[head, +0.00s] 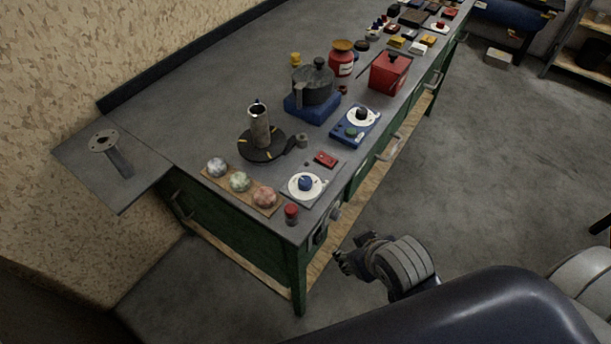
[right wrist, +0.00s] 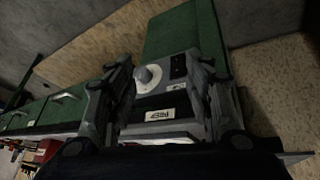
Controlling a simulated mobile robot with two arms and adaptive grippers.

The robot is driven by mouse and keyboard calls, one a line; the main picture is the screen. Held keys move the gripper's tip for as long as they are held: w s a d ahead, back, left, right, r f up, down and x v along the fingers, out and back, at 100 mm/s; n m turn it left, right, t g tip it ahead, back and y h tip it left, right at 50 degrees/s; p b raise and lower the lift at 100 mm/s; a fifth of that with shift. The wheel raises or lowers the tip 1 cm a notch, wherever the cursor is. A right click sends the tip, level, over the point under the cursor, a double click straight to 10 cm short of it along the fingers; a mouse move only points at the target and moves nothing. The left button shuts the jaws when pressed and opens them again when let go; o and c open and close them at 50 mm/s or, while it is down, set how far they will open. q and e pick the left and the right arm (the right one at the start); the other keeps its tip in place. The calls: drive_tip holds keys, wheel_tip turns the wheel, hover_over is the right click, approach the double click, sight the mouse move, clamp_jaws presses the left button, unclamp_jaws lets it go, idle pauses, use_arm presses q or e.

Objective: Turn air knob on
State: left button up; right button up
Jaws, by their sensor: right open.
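The air knob is a pale round knob (right wrist: 148,76) on a grey and black panel in the right wrist view. A white label (right wrist: 160,115) with dark lettering sits beside it, hard to read at this size. In the head view a grey knob (head: 335,213) shows on the front of the bench near its corner. My right gripper (head: 342,263) is open and empty, in front of and below the panel. In the right wrist view its two fingers (right wrist: 163,100) stand either side of the panel, apart from the knob. My left gripper is not in view.
The long grey-topped green bench (head: 180,95) carries a blue-knobbed white dial (head: 305,186), a red-capped item (head: 291,213), three mottled balls, a black pot (head: 314,85) and a red box (head: 390,70).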

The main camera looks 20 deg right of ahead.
drive_tip(key=w+a+r+n+t, duration=0.3)
drive_tip(key=w+r+t, duration=0.2)
drive_tip(key=w+r, duration=0.45)
drive_tip(key=w+a+r+n+t, duration=0.2)
drive_tip(key=w+r+t, duration=0.3)
drive_tip(key=w+r, duration=0.4)
drive_tip(key=w+a+r+n+t+y, duration=0.3)
drive_tip(key=a+r+n+t+y, duration=0.2)
drive_tip(key=a+r+n+y, duration=0.6)
drive_tip(key=s+a+r+n+g+y, duration=0.4)
drive_tip(key=a+r+n+y, duration=0.2)
drive_tip(key=r+n, duration=0.2)
drive_tip(key=s+a+f+n+g+y, duration=0.35)
drive_tip(key=s+a+n+g, duration=0.45)
drive_tip(key=n+g, duration=0.65)
drive_tip(key=n+g+h, duration=0.2)
drive_tip(key=n+h, duration=0.8)
drive_tip(key=h, duration=1.1)
approach(305, 180)
drive_tip(key=shift+y, duration=0.25)
drive_tip(key=f+p, duration=0.1)
drive_tip(key=f, duration=0.1)
drive_tip(key=f+p, duration=0.1)
drive_tip(key=f, duration=0.4)
drive_tip(key=shift+d+p, duration=0.25)
drive_tip(key=shift+p, duration=0.15)
drive_tip(key=shift+f, duration=0.75)
